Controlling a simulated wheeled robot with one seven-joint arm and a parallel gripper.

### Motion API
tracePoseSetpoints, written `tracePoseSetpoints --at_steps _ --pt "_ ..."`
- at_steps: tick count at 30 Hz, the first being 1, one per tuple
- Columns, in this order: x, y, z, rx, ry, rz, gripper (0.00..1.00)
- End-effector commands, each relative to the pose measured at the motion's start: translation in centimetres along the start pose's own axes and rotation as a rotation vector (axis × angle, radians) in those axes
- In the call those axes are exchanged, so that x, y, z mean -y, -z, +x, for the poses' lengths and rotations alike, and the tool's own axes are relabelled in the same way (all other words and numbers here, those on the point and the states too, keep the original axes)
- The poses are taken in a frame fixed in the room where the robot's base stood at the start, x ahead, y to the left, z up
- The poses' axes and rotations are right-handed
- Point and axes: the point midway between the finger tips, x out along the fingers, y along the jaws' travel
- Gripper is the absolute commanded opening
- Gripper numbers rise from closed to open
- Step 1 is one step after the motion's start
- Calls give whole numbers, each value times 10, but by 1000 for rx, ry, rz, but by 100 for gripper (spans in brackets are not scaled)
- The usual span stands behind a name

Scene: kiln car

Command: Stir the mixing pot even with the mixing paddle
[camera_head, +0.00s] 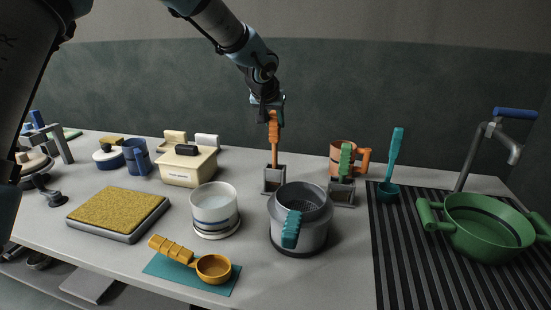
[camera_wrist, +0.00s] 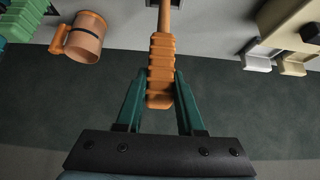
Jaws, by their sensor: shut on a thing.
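My gripper (camera_head: 272,112) is shut on the orange ribbed handle of an upright tool, which I take as the mixing paddle (camera_head: 275,135). In the wrist view, the fingers (camera_wrist: 160,88) are on both sides of that handle (camera_wrist: 161,62). The paddle's shaft goes down into a grey holder (camera_head: 273,179), and its lower end is hidden there. A dark grey pot (camera_head: 285,236) with a teal handle stands in front of the holder. A white vessel with a blue band (camera_head: 214,221) stands to its left. I cannot tell for certain which one is the mixing pot.
A second grey holder (camera_head: 341,192) with a green-handled tool stands to the right. An orange mug (camera_head: 335,150), teal ladle (camera_head: 393,160) and green pan (camera_head: 490,248) are farther right. An orange scoop (camera_head: 213,268) lies in front on a teal mat. A cream box (camera_head: 188,172) is behind left.

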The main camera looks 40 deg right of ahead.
Motion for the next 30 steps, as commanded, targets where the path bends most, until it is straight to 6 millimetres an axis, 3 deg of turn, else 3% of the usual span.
tracePoseSetpoints --at_steps 14,30 --pt "0 1 -1 -1 0 0 0" --pt "0 13 -16 -1 0 0 0"
